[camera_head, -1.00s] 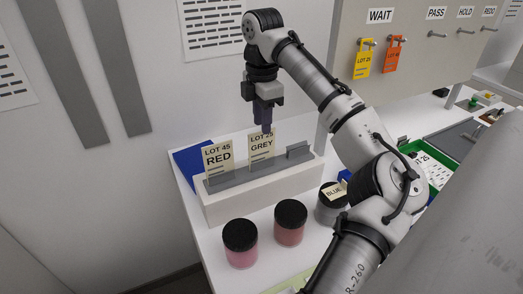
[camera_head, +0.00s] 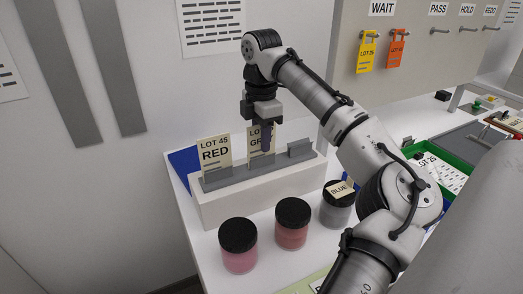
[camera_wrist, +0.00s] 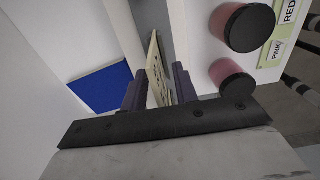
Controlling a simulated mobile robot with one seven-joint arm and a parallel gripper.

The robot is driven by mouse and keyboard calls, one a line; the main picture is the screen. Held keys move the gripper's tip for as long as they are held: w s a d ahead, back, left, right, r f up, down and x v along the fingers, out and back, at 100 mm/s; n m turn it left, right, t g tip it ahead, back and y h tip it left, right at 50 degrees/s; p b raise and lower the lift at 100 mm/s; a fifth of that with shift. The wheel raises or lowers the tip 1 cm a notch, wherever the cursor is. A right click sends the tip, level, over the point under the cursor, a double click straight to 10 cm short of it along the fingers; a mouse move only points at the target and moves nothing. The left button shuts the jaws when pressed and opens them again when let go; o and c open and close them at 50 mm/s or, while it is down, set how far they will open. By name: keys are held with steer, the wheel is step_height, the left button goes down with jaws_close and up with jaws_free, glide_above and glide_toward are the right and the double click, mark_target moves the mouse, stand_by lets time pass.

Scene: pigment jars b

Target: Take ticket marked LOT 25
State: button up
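The cream ticket (camera_head: 253,140), reading LOT 25 GREY in the earlier frame, stands upright in a slot of the grey rack. My gripper (camera_head: 265,148) points down in front of it and hides its right part. In the wrist view the ticket (camera_wrist: 157,70) shows nearly edge-on between my two dark fingers (camera_wrist: 159,85). The fingers are open, with a gap visible at least on the left. A second ticket, LOT 45 RED (camera_head: 215,153), stands in the slot to the left. A yellow tag (camera_head: 367,52) hangs under WAIT; its lot number is small.
The rack sits on a white block (camera_head: 255,194); its right slot (camera_head: 300,148) is empty. Lidded jars stand in front: pink (camera_head: 239,246), red (camera_head: 292,224) and grey (camera_head: 336,204). A blue panel (camera_head: 184,160) lies behind left. An orange tag (camera_head: 396,50) hangs beside the yellow one.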

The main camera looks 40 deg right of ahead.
steer(key=shift+c, duration=0.4)
jaws_close()
steer(key=shift+r, duration=0.2)
